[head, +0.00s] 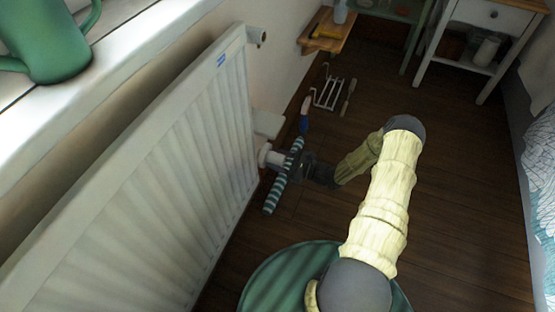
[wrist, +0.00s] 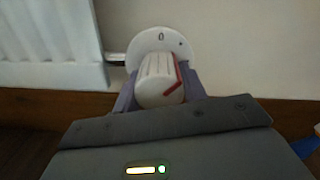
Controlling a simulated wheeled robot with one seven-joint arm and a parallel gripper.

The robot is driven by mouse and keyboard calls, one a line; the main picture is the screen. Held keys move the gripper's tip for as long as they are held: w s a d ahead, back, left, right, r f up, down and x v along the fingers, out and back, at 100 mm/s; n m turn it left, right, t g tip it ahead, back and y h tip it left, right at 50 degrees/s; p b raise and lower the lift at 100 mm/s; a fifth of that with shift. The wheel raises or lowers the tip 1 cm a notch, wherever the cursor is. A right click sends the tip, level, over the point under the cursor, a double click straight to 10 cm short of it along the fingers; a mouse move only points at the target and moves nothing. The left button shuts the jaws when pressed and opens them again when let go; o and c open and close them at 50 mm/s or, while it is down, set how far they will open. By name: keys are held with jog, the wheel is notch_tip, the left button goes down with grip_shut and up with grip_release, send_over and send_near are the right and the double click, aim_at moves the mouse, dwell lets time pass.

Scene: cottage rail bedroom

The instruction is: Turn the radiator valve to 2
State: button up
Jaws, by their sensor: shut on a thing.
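My gripper (wrist: 158,92) is shut on the knob, one purple-grey finger on each side. In the head view my gripper (head: 275,161) is at the valve, partly hidden.
The white ribbed radiator (head: 150,180) runs along the left wall under a sill with a green jug (head: 52,38). Open floor lies right.

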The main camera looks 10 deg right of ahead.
jog(key=shift+d+r+m+p, duration=0.1)
jog(key=shift+m+p, duration=0.3)
jog(key=shift+p, duration=0.05)
jog(key=shift+r+m+p, duration=0.1)
jog(key=shift+m+p, duration=0.95)
jog(key=shift+m, duration=0.15)
jog(key=m+p, duration=0.2)
jog(key=m, duration=0.2)
jog(key=m+p, duration=0.1)
jog(key=m, duration=0.4)
jog(key=shift+p, duration=0.3)
jog(key=shift+m, duration=1.8)
jog(key=o, duration=1)
jog(key=shift+s, duration=0.1)
jog(key=shift+s+p, duration=0.1)
jog(key=shift+p, duration=0.2)
